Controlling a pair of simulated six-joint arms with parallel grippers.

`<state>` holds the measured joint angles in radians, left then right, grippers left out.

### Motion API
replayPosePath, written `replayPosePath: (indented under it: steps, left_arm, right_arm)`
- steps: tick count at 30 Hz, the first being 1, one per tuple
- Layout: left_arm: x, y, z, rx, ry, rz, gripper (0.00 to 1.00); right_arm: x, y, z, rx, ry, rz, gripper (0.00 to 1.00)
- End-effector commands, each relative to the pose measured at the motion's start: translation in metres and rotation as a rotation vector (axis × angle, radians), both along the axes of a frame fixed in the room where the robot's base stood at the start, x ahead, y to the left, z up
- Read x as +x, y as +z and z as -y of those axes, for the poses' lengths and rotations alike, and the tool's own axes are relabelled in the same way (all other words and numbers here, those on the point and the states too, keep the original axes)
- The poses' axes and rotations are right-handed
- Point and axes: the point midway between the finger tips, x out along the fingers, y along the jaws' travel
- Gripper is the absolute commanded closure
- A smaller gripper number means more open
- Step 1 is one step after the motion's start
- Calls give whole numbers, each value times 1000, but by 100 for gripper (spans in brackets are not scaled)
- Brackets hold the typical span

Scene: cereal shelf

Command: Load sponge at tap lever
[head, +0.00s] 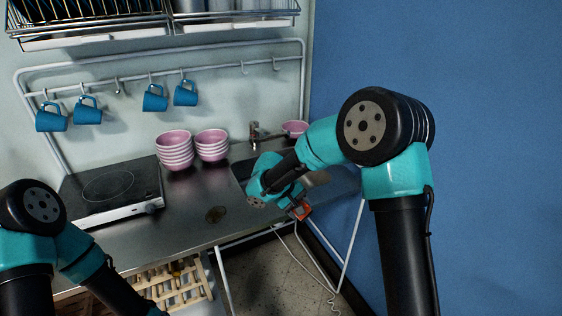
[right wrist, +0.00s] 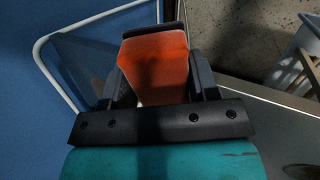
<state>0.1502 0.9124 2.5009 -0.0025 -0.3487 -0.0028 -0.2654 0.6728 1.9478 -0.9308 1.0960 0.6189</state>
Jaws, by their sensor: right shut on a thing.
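The sponge (head: 302,210) is a small orange block. In the head view the right gripper (head: 298,205) is partly hidden by my arm and holds the sponge near the counter's right front edge. The tap (head: 254,134) with its lever stands behind the sink (head: 240,171), beyond my right gripper. My right arm covers part of the sink. My left gripper is outside the views.
Two stacks of pink bowls (head: 175,152) stand left of the tap, and a pink bowl (head: 294,128) stands right of it. A hob (head: 108,187) is at left. Blue mugs (head: 155,98) hang above. The counter (head: 190,222) is clear in front.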

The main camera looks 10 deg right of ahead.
Motion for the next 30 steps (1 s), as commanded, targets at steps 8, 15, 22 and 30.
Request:
replayPosePath:
  steps: [8,15,22,30]
  left_arm:
    - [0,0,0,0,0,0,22]
    - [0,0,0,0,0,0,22]
    - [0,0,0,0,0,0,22]
    - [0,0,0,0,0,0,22]
  right_arm:
    - [-8,0,-2,0,0,-1,64]
    - [-22,1,-6,-1,0,0,64]
    - [-36,0,-11,0,1,0,64]
    - [-52,1,-15,0,0,0,64]
